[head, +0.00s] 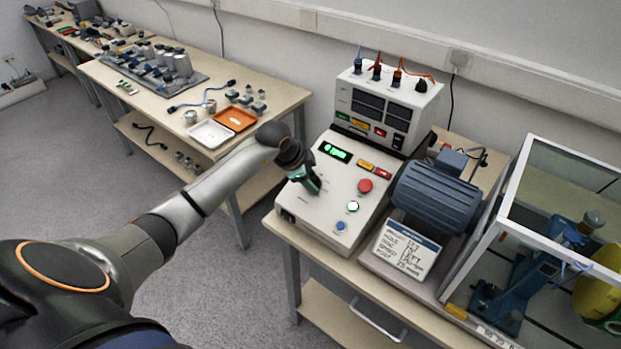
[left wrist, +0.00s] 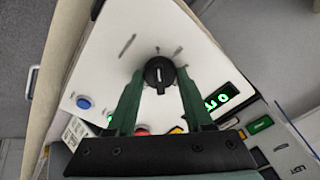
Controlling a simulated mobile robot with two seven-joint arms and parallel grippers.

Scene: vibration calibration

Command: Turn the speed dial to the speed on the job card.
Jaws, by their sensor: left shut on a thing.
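The speed dial (left wrist: 160,73) is a black round knob with a pale pointer line, on the sloped white panel of the control box (head: 325,215). My left gripper (head: 314,188) is down on the panel and shut on the dial, which it hides in the head view. In the left wrist view its green fingers (left wrist: 158,82) stand on both sides of the knob. A green-lit display (head: 335,152) sits above the dial; its digits are too small to read surely. The job card (head: 405,250) has handwritten lines, too blurred to read surely. My right gripper is not in view.
The panel carries a red button (head: 365,186), a white-green button (head: 353,207) and a blue button (head: 341,226). A blue motor (head: 437,195) and a clear-walled guard (head: 560,190) stand to the right. A side table (head: 285,95) with trays is at the left.

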